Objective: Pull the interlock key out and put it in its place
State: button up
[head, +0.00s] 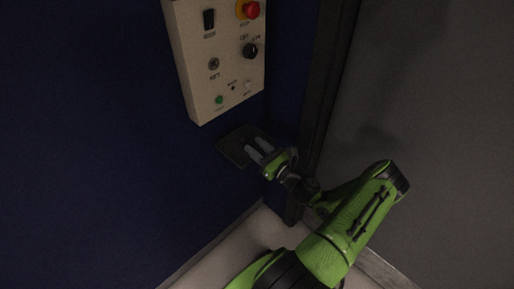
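A beige control panel (222,95) is on the dark blue wall at the upper middle. On its left side is a small round metal lock (214,63) with a label under it. It is too small to tell whether the interlock key is in it. A flat dark tray or plate (231,150) is below the panel. My gripper (254,146) is in front of this plate, below the panel and apart from the lock. Its two pale fingers stand apart with a dark gap between them, and I see nothing held. The plate is partly hidden behind the fingers.
The panel also carries a black rocker switch (209,19), a red stop button (250,9) on yellow, a black knob (250,50) and a green light or button (219,99). A dark post (325,75) stands right of the panel, beside a grey wall (430,90).

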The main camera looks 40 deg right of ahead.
jog(key=s+f+p, duration=0.2)
jog(key=s, duration=1.3)
jog(key=shift+s+d, duration=0.2)
jog(key=shift+s, duration=0.15)
jog(key=w+a+r+n+g+y+p, duration=0.2)
jog(key=w+a+r+n+g+y, duration=0.1)
jog(key=a+r+n+g, duration=0.65)
jog(key=w+a+r+n+g+y+p, duration=0.35)
jog(key=a+n+g, duration=0.4)
jog(key=n, duration=0.55)
jog(key=s+a+r+n+t+h+p, duration=0.1)
jog(key=s+a+r+n+h, duration=0.1)
jog(key=r, duration=0.4)
jog(key=s+a+r+n+t+h+p, duration=0.1)
jog(key=s+a+r+n+h, duration=0.1)
jog(key=s+a+r+n, duration=0.2)
jog(key=s+a+r+n+t+h+p, duration=0.1)
jog(key=s+a+r+n+h, duration=0.2)
jog(key=r+n, duration=0.4)
jog(key=v, duration=0.3)
jog(key=shift+a, duration=0.3)
